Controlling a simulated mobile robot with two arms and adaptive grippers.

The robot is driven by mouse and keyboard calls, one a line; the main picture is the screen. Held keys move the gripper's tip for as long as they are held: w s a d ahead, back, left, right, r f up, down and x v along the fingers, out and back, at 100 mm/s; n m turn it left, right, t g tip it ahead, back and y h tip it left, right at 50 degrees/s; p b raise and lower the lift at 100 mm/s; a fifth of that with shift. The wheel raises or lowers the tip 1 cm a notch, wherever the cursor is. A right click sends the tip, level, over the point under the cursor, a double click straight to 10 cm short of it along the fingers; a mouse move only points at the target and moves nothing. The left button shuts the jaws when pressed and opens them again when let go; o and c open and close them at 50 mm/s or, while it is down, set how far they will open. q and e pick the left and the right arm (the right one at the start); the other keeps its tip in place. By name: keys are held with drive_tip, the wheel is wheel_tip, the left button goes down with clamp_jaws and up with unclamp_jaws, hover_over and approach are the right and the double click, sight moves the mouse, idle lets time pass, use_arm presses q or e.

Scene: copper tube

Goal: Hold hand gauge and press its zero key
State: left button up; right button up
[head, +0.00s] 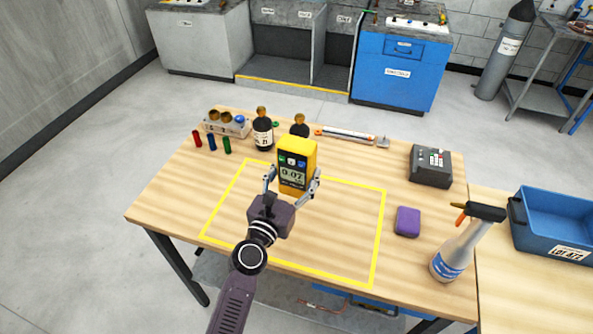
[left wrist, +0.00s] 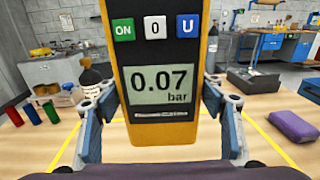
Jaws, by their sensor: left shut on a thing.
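The yellow hand gauge (head: 297,163) is upright above the table in the head view, its dark face toward me. My left gripper (head: 292,182) is shut on its lower part, with a finger on each side. In the left wrist view the gauge (left wrist: 158,88) fills the middle and its display reads 0.07 bar. Above the display are a green ON key (left wrist: 123,31), the white zero key (left wrist: 155,27) and a blue U key (left wrist: 187,25). Nothing touches the keys. My right gripper is not in view.
A yellow outline (head: 378,235) marks a clear area on the wooden table. Behind it stand dark bottles (head: 263,135) and a rack (head: 226,127). To the right are a purple block (head: 408,222), a grey device (head: 430,168), a spray bottle (head: 458,250) and a blue bin (head: 550,220).

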sight(292, 187)
use_arm(q)
drive_tip(key=shift+f+b, duration=1.45)
drive_tip(key=shift+f, duration=0.1)
drive_tip(key=shift+f+b, duration=2.85)
drive_tip(key=shift+f, duration=0.15)
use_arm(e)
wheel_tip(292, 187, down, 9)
use_arm(q)
drive_tip(key=shift+f, duration=0.3)
drive_tip(key=shift+s, duration=0.1)
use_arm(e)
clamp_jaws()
use_arm(q)
drive_tip(key=shift+f, duration=0.1)
idle(1.0)
